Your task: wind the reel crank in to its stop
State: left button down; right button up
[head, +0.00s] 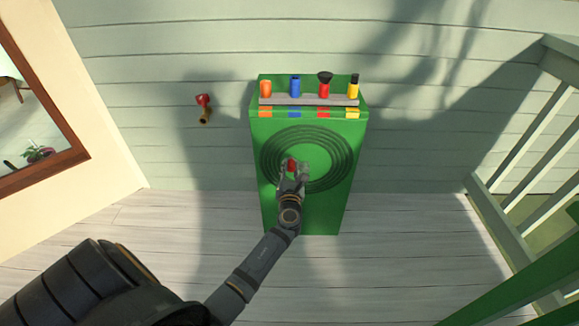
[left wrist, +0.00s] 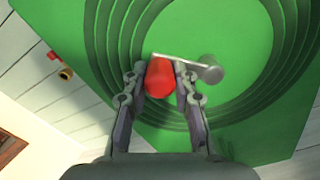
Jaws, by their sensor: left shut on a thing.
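The green reel cabinet (head: 328,212) stands against the wall, with dark concentric rings (head: 335,150) on its front. The reel crank has a red knob (left wrist: 159,78) and a thin grey arm (left wrist: 180,61) that runs to a round grey hub (left wrist: 211,73), right of the knob in the left wrist view. My left gripper (head: 292,168) is at the front of the cabinet. In the left wrist view its fingers (left wrist: 160,90) are shut on the red knob, one on each side. The red knob also shows in the head view. My right gripper is not in view.
A shelf (head: 308,100) on the cabinet holds several coloured nozzles. A red and brass tap (head: 203,108) sticks out of the wall at left. A railing (head: 525,150) stands at right, and a framed window (head: 70,155) is at left. The plank floor (head: 180,225) is clear.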

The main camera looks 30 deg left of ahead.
pick_arm(q)
jog(key=shift+w+d+r+m+p, duration=0.25)
jog(key=shift+r+m+p, duration=0.35)
jog(key=shift+p, duration=0.25)
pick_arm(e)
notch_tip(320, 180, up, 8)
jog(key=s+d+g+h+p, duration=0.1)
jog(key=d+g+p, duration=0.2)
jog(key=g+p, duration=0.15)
pick_arm(q)
jog(key=shift+w+d+r+m+p, duration=0.35)
jog(key=shift+d+m+p, duration=0.3)
jog(key=shift+m, duration=0.8)
jog(key=shift+w+d+r+m+p, duration=0.2)
jog(key=shift+w+d+m+p, duration=0.35)
jog(key=shift+m, duration=0.95)
jog(key=shift+w+d+r+m+p, duration=0.3)
jog(key=shift+d+m+p, duration=0.4)
jog(key=shift+m, duration=0.75)
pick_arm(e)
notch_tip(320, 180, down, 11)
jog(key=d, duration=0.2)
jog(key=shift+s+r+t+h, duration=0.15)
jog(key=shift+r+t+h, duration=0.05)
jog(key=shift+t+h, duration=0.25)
pick_arm(q)
jog(key=shift+d, duration=0.1)
